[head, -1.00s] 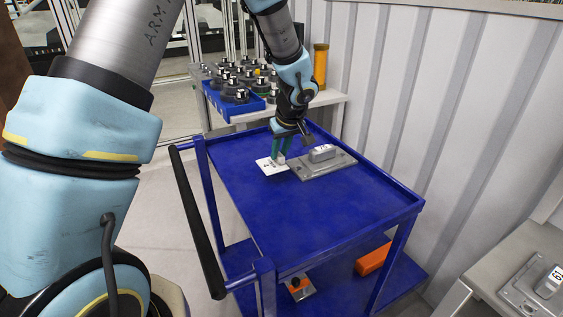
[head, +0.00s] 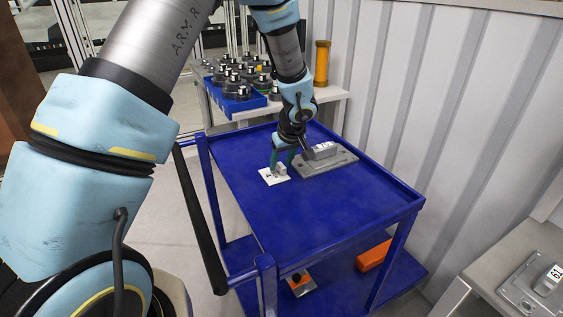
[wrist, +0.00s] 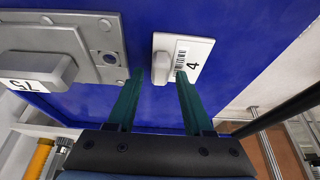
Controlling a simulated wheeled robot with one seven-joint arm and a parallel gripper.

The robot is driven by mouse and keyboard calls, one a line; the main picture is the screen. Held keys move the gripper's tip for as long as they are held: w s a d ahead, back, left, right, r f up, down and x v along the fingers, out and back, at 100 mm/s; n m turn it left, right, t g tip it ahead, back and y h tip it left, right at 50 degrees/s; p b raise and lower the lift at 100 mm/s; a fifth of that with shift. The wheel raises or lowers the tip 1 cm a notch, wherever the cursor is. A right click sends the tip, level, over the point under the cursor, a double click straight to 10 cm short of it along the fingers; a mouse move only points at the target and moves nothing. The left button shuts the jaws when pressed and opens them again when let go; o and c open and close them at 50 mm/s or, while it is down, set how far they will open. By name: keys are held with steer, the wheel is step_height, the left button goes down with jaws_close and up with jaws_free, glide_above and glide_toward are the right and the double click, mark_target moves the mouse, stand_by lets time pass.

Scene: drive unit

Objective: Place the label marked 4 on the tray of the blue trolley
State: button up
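The label marked 4 (head: 268,177) is a white card with a barcode and a small grey grip block. It lies flat on the blue trolley's top tray (head: 310,222), toward its far left part. In the wrist view the label (wrist: 192,62) shows its 4 to the right of the grey block (wrist: 162,58). My gripper (head: 283,163) is just above the label. In the wrist view my gripper (wrist: 159,76) has its two green fingers apart, with gaps beside the block. Whether the fingertips still flank the block is hard to tell.
A grey metal plate with a block marked 75 (head: 325,160) sits right of the label, close to my gripper. The tray's near half is clear. An orange block (head: 373,255) is on the lower shelf. A black handle (head: 203,220) runs along the trolley's left side.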

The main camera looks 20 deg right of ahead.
steer(key=b+v, duration=0.2)
steer(key=v, duration=1)
steer(key=s+a+m+g, duration=0.1)
steer(key=s+a, duration=0.2)
steer(key=a, duration=1.4)
steer(key=s+a+f+m+g, duration=0.1)
steer(key=s+a+g, duration=0.1)
steer(key=a, duration=1.4)
steer(key=shift+s+a+h, duration=0.3)
steer(key=shift+s+a, duration=0.05)
steer(key=shift+s, duration=0.4)
